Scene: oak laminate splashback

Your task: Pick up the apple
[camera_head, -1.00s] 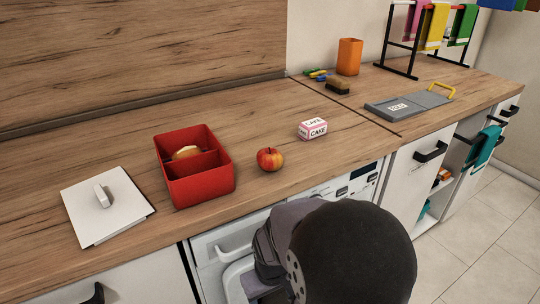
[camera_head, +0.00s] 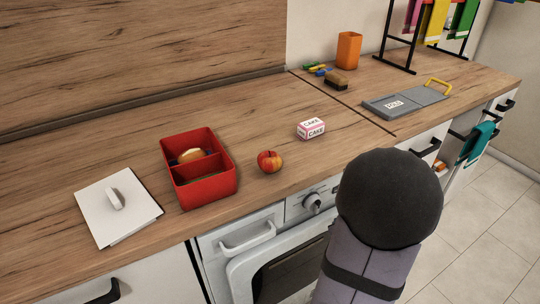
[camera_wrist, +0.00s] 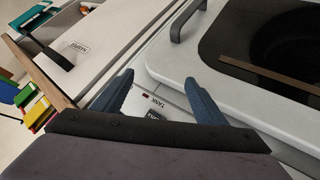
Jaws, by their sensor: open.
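A red and yellow apple (camera_head: 270,161) sits on the wooden counter near its front edge, just right of the red box, in the head view. My gripper (camera_wrist: 162,92) shows in the wrist view with its two blue-grey fingers spread apart and nothing between them. It faces the front of the appliance below the counter. The apple is not in the wrist view. In the head view my arm is in front of the counter at the lower right, and the gripper's fingers cannot be seen there.
A red divided box (camera_head: 208,190) holds a bread-like item. A white lidded board (camera_head: 117,214) lies at left. A small cake box (camera_head: 310,128) sits behind the apple. A grey board (camera_head: 405,102), brush (camera_head: 336,83) and orange cup (camera_head: 348,50) stand farther right.

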